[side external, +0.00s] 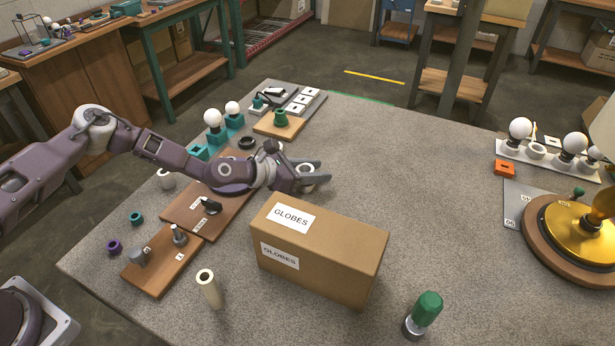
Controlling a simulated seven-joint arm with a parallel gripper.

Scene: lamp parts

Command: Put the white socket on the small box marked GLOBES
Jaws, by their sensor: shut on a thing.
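My gripper (318,173) is above the table, just behind the GLOBES box, with its fingers pointing right. It is shut on a small pale piece (307,169) that looks like the white socket; the fingers hide most of it. The box (330,262) is brown cardboard, closed, with white GLOBES labels on its top and front. Its top is bare apart from the label. My gripper is beyond the box's far edge, not over its top.
A cream tube (208,288) stands left of the box, and a green-topped cylinder (424,312) stands at front right. Wooden boards with small parts lie at left. A brass lamp base (570,232) is at far right. The table between box and lamp is clear.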

